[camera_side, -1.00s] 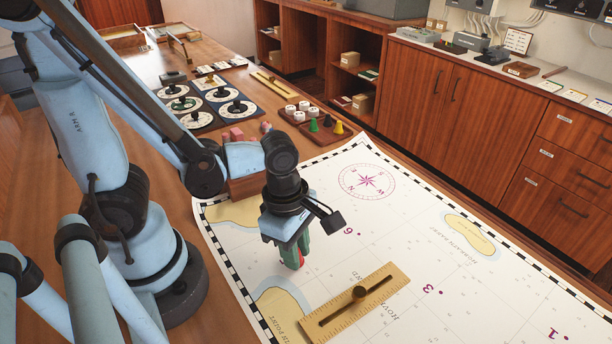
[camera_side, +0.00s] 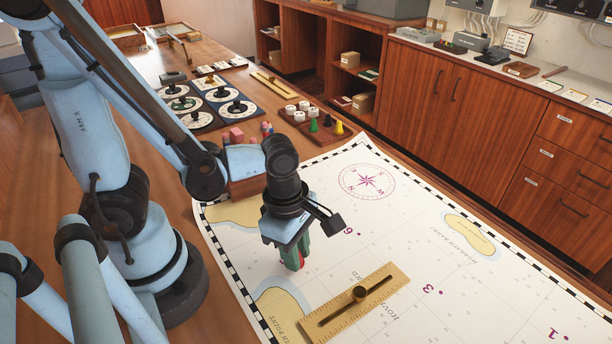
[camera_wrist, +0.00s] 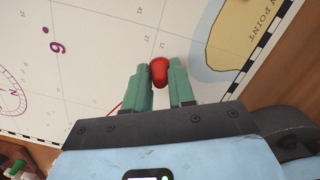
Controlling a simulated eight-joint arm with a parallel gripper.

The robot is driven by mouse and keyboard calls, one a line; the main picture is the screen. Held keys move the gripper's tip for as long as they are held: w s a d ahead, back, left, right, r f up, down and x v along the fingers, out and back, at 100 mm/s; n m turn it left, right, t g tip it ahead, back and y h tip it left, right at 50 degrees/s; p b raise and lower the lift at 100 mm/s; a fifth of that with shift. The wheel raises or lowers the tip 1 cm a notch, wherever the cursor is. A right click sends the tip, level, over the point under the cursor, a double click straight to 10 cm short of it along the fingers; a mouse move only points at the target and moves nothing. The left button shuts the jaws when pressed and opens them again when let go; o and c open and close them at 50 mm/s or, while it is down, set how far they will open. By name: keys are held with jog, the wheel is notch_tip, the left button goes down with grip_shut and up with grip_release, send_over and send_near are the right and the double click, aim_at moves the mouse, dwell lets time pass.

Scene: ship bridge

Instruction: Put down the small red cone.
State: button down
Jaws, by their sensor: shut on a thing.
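The small red cone (camera_wrist: 159,72) is between the green fingertips of my gripper (camera_wrist: 161,84) in the wrist view, with its rounded end showing. In the side view my gripper (camera_side: 296,258) points down over the left part of the chart (camera_side: 395,215), and only a little red of the cone (camera_side: 301,262) shows between the fingers. My gripper is shut on the cone. The cone is at or just above the chart; I cannot tell whether it touches. Its far side is hidden.
A brass ruler (camera_side: 384,285) with a knob lies on the chart, right of and nearer than my gripper. A wooden tray (camera_side: 337,138) with green, black and yellow cones and white pieces stands behind. Dark panels with dials (camera_side: 200,119) lie further back.

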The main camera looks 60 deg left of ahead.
jog(key=shift+f, duration=0.15)
dwell(0.3)
jog(key=c, duration=0.9)
grip_release()
jog(key=shift+o, duration=0.2)
jog(key=shift+r, duration=0.2)
jog(key=shift+a+r, duration=0.65)
jog(key=shift+r, duration=5.15)
jog(key=w+a+m+t, duration=0.3)
jog(key=m, duration=0.8)
jog(key=w+a+r+m+t+y, duration=0.1)
jog(key=w+a+m+t, duration=0.2)
jog(key=m, duration=0.9)
jog(key=shift+w+a+r+t, duration=0.25)
jog(key=shift+w+a+t, duration=0.1)
jog(key=shift+w, duration=0.1)
